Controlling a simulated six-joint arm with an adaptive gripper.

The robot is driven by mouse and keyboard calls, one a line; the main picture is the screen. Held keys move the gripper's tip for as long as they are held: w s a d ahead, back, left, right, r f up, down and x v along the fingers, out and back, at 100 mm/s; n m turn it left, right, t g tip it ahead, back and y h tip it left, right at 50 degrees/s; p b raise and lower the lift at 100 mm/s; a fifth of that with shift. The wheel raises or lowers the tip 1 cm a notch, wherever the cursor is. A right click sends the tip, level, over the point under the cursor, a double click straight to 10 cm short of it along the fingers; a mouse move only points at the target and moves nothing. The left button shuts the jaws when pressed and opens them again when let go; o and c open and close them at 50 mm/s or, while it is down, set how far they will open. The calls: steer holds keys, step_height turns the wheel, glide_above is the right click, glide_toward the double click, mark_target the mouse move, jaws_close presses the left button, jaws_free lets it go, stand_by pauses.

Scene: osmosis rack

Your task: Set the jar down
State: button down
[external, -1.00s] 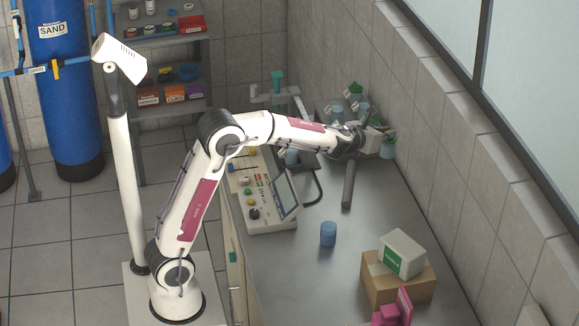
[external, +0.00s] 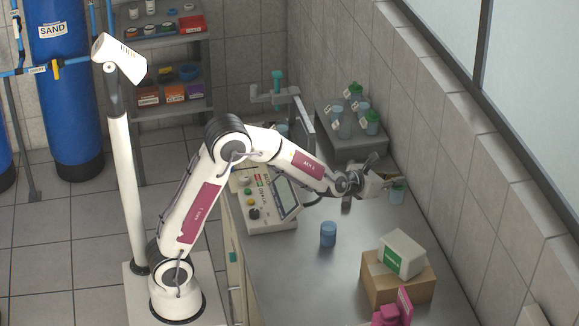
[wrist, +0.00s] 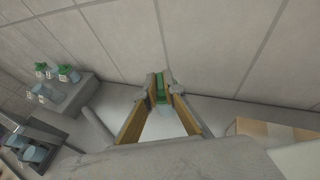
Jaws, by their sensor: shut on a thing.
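My gripper (external: 390,181) is at the right side of the bench, near the tiled wall. It is shut on a jar (external: 397,192) with a pale blue body and a green lid. In the wrist view the green lid of the jar (wrist: 161,90) shows between the two fingertips of my gripper (wrist: 160,88), with the pale body below it. The bench top (wrist: 205,112) lies beneath the jar. I cannot tell whether the jar's base touches the bench.
Several green-lidded jars (external: 355,92) stand on a grey raised block (external: 352,143) at the back. A blue cup (external: 328,234) stands mid-bench. A cardboard box (external: 398,283) with a white box (external: 402,254) on top is at the front right. A control panel (external: 265,202) is at the left.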

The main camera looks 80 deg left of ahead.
mark_target(391, 190)
steer(key=shift+f, duration=2.05)
step_height(391, 190, down, 6)
steer(key=shift+f, duration=0.15)
steer(key=shift+f, duration=1.85)
steer(key=shift+f, duration=0.15)
steer(key=c, duration=2.2)
jaws_free()
steer(key=shift+o, duration=0.2)
